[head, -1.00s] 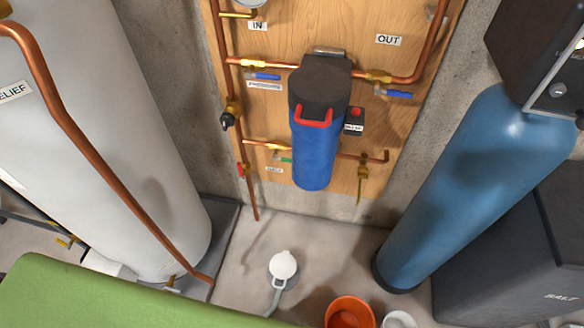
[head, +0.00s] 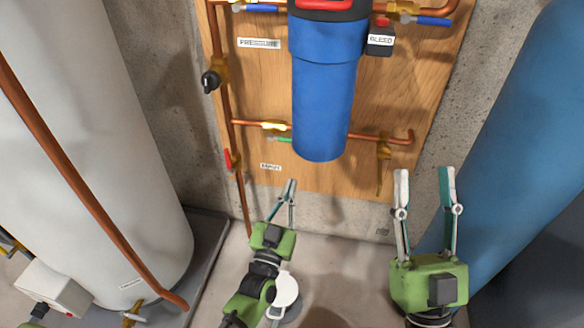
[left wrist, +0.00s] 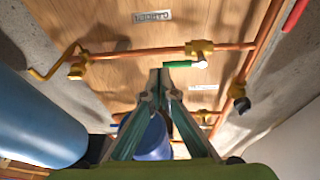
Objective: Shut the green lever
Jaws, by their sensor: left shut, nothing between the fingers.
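The green lever (head: 281,139) is small and sits under the brass valve (head: 272,125) on the lower copper pipe, left of the blue filter housing (head: 322,110). It lies roughly parallel to the pipe. My left gripper (head: 290,184) is shut and empty, pointing up toward the panel, below the lever. In the left wrist view, the picture is turned over; the lever (left wrist: 178,64) lies just beside and beyond the fingertips (left wrist: 160,74). I cannot tell whether they touch. My right gripper (head: 424,172) is open and empty at the right, in front of the blue tank.
A red lever (head: 229,159) is on the left vertical pipe. A brass valve (head: 384,147) hangs at the right. Blue levers (head: 432,21) are at the top. The white tank (head: 90,160) stands left, the blue tank (head: 520,150) right.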

